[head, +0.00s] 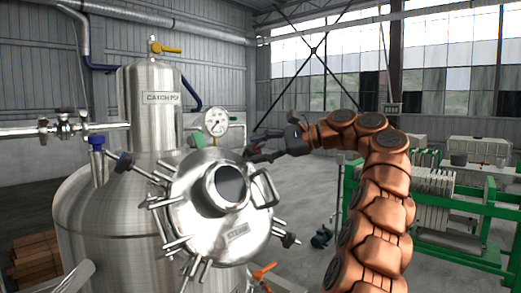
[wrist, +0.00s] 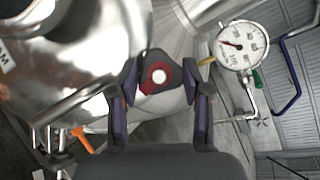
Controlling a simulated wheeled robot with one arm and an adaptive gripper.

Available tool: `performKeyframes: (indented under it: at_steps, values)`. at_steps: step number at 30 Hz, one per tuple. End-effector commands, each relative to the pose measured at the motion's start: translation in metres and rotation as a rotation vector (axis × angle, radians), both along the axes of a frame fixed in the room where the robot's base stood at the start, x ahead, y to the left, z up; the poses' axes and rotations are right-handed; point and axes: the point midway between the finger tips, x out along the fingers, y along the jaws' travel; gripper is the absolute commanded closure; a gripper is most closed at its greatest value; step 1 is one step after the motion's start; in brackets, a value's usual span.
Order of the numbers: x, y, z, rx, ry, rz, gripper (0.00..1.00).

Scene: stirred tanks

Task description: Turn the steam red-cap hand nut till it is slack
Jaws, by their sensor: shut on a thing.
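The red-cap hand nut (wrist: 146,88) is a dark lobed knob with a red ring and a pale round centre in the wrist view. My gripper (wrist: 160,73) has one finger on each side of it and is shut on it. In the head view my gripper (head: 257,156) reaches in from the right to the upper right rim of the round steel lid (head: 195,215). The nut is mostly hidden there by the fingers. The lid has a dark round window and a small plate (head: 237,232) that seems to read STEAM.
Several clamp bolts with dark knobs, such as one at left (head: 124,162), stick out around the lid. A bar handle (head: 266,188) stands close below my gripper. A pressure gauge (head: 216,122) is just behind. An orange valve handle (head: 264,271) sits below. Green-framed equipment (head: 440,250) stands at right.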

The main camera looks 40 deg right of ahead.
Motion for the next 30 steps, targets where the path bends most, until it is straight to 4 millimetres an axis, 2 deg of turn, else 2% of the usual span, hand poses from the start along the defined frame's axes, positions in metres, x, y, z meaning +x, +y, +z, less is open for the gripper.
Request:
performKeyframes:
  at_steps: [18, 19, 26, 30]
  values:
    - [0.0003, 0.0006, -0.0006, -0.015, -0.002, 0.012, 0.87]
    - [0.0004, 0.0005, -0.0007, -0.015, -0.002, 0.012, 0.51]
    - [0.0003, 0.0003, -0.0005, -0.015, -0.003, 0.011, 0.27]
    - [0.0003, 0.0002, -0.0002, -0.015, -0.003, 0.010, 0.27]
